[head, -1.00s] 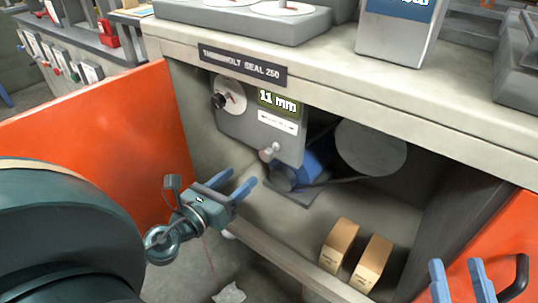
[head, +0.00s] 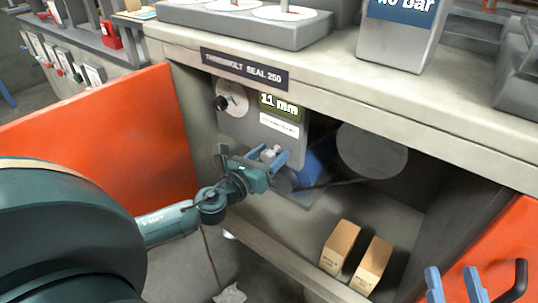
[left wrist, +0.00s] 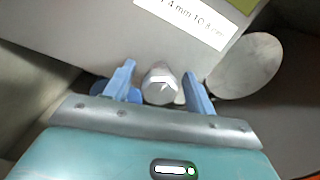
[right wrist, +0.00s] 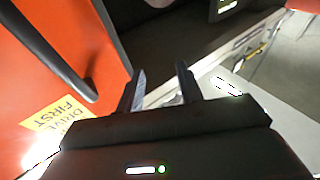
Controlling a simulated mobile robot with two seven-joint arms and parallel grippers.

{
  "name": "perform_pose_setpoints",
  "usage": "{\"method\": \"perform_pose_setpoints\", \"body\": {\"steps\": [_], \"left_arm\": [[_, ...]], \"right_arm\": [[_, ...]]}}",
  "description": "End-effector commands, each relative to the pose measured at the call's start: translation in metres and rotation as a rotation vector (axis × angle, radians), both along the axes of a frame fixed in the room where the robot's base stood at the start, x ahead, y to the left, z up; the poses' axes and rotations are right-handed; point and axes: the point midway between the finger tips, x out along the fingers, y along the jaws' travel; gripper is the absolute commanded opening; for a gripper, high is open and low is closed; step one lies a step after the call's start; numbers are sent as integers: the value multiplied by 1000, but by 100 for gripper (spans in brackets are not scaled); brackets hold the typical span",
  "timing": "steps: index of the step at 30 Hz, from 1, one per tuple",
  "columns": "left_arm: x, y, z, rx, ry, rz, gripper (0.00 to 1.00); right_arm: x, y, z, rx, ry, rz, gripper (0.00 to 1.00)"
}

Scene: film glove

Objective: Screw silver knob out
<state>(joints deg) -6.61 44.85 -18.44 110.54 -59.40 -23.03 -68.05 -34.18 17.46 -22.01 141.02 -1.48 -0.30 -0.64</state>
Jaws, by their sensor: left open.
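The silver knob (head: 271,152) sticks out from the lower part of the grey panel (head: 243,125) inside the open cabinet. In the left wrist view the silver knob (left wrist: 160,84) is between my left fingers, with gaps visible on both sides. My left gripper (head: 268,162) is open at the knob; I cannot tell whether either finger touches it. My right gripper (head: 455,286) is open and empty at the lower right, near the right door. It also shows open in the right wrist view (right wrist: 161,82).
A black knob (head: 221,103) on a round dial sits higher on the panel, beside the "11 mm" display (head: 280,104). A blue motor (head: 318,160) and a grey disc (head: 371,150) are behind. Two tan blocks (head: 340,247) stand on the cabinet floor. Orange doors (head: 110,135) flank the opening.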

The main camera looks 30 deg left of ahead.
Motion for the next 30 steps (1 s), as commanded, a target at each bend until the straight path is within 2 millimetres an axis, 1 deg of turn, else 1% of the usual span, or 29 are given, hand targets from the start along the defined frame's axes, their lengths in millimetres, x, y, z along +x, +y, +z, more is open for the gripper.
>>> {"method": "perform_pose_setpoints", "body": {"steps": [6,22,23,30], "left_arm": [[0,0,0,-1,1,0,55],[0,0,0,-1,0,0,12],[0,0,0,-1,0,0,11],[0,0,0,-26,2,0,11]], "right_arm": [[0,0,2,2,-4,0,36],[0,0,3,3,-7,1,36],[0,0,3,3,-7,1,36],[0,1,3,3,-6,2,36]]}}
